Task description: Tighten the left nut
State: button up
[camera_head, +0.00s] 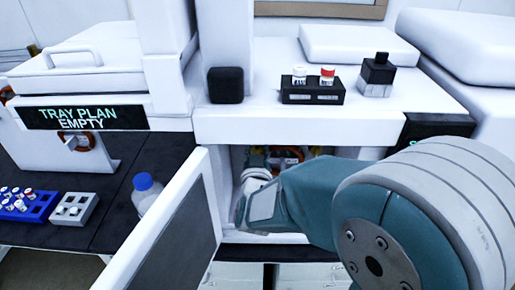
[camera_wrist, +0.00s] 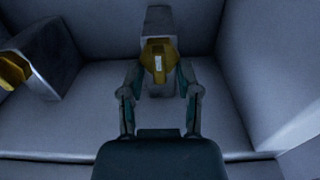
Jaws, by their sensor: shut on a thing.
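In the wrist view a yellow nut (camera_wrist: 159,60) sits on a grey block in the middle, with a small pale mark on its face. My gripper (camera_wrist: 160,78) has one finger on each side of this nut and is shut on it. A second yellow nut (camera_wrist: 12,70) shows at the left edge on another grey block, apart from my gripper. In the head view my teal arm reaches into the open compartment (camera_head: 228,170) under the white instrument. The gripped nut cannot be made out there.
The compartment door (camera_head: 175,235) stands open left of my arm. Red and yellow parts (camera_head: 285,157) show inside. A black vial rack (camera_head: 313,91) and a dark-capped bottle (camera_head: 376,75) stand on top. A blue-capped bottle (camera_head: 146,190) and blue rack (camera_head: 28,206) stand at left.

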grip_shut()
jog(key=m, duration=0.4)
jog(key=shift+d+f+m, duration=0.1)
jog(key=shift+d+m, duration=0.1)
jog(key=shift+m, duration=0.2)
jog(key=m, duration=0.4)
jog(key=shift+d+f, duration=0.15)
jog(key=shift+d, duration=0.05)
jog(key=m, duration=0.5)
jog(key=shift+d+f, duration=0.15)
jog(key=shift+f, duration=0.05)
jog(key=shift+f+m, duration=0.15)
jog(key=shift+m, duration=0.9)
jog(key=shift+f+m, duration=0.15)
jog(key=shift+m, duration=0.9)
jog(key=shift+f, duration=0.1)
jog(key=o, duration=0.7)
grip_release()
